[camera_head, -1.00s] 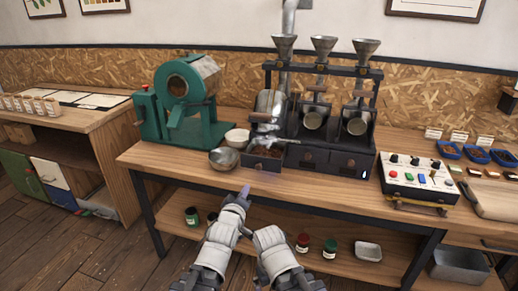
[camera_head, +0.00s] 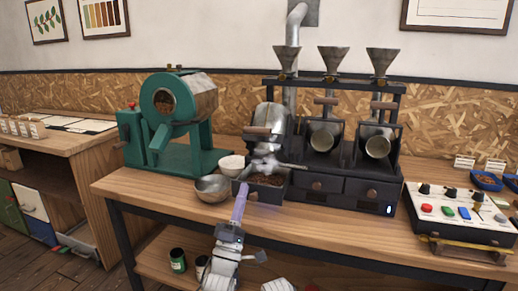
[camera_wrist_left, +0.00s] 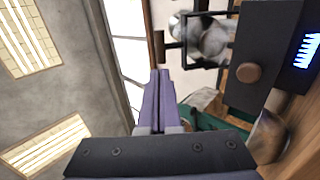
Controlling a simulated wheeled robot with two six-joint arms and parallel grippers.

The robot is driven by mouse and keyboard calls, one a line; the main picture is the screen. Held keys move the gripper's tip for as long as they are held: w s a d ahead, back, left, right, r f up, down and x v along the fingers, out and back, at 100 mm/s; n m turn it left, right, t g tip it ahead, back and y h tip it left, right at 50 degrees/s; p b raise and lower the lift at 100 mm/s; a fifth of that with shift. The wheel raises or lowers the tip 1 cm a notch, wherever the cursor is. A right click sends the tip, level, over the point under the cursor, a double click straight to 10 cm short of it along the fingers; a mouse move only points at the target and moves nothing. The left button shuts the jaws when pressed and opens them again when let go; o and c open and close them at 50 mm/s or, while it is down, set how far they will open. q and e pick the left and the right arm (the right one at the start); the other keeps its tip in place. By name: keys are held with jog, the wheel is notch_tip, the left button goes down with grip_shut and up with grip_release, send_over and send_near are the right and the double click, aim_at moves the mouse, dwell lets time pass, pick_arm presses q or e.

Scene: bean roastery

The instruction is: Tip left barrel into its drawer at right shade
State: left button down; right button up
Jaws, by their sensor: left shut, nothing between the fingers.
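The left barrel (camera_head: 268,120) is metal and hangs in the dark roaster under the left funnel. It looks tipped forward, its lower end over the drawer. Its wooden handle (camera_head: 257,131) shows at the front. The left drawer (camera_head: 282,193) is pulled out below it, with brown beans (camera_head: 265,180) inside. The exact shade is hard to judge. My left gripper (camera_head: 239,203), with purple fingers, is shut and empty, its tips in front of the drawer's left front. In the wrist view its fingers (camera_wrist_left: 157,100) are together, beside a dark drawer front with a wooden knob (camera_wrist_left: 248,72).
A green roaster (camera_head: 165,135), a metal bowl (camera_head: 215,189) and a white bowl (camera_head: 231,165) stand left of the drawer. The middle barrel (camera_head: 321,138) and right barrel (camera_head: 377,145) face forward. A control box (camera_head: 460,213) stands at right. The table's front strip is clear.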

aim_at(271, 106)
pick_arm(q)
jog(key=shift+r, duration=0.2)
jog(key=p+x, duration=0.9)
jog(key=x, duration=0.5)
jog(key=shift+p, duration=0.4)
jog(key=shift+f, duration=0.1)
